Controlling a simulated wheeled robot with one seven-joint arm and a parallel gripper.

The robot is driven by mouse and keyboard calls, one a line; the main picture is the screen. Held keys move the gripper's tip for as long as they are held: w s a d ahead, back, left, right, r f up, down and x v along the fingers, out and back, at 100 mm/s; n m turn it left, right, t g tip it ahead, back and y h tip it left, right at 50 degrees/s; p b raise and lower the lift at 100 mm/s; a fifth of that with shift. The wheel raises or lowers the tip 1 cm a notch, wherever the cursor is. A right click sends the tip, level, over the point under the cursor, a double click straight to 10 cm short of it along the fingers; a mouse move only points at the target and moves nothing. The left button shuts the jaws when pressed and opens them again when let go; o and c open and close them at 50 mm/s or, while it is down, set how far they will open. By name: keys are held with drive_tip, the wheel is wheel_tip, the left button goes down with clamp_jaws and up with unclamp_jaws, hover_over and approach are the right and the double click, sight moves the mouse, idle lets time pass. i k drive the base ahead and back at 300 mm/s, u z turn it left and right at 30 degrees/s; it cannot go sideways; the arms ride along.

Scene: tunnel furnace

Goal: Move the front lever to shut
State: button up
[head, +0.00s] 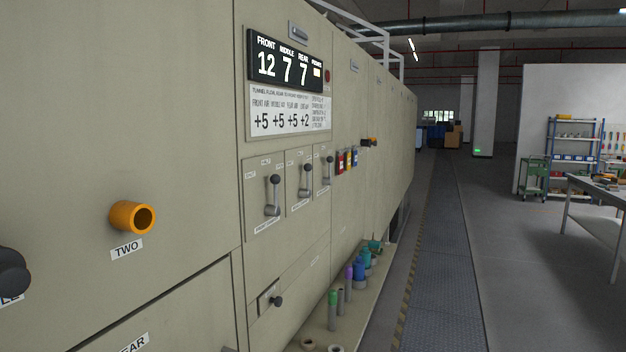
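Three levers with dark ball knobs stand in a row on the beige furnace panel in the head view. The left lever (273,195), the middle lever (306,181) and the right lever (328,170) each have the knob at the top, roughly upright. The small labels around them are too small to read, so which is the front lever is not legible. The display (287,63) above reads FRONT 12, MIDDLE 7, REAR 7, with FRONT leftmost. My gripper is not in view.
An orange tube (132,217) marked TWO and a dark knob (12,272) stick out at left. A small knob (276,300) sits below the levers. A low ledge (335,338) holds several coloured cylinders. The aisle (445,250) to the right is clear; a table (600,190) stands far right.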

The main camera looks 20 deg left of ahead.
sight(274, 210)
drive_tip(key=i, duration=0.9)
drive_tip(key=u, duration=2.85)
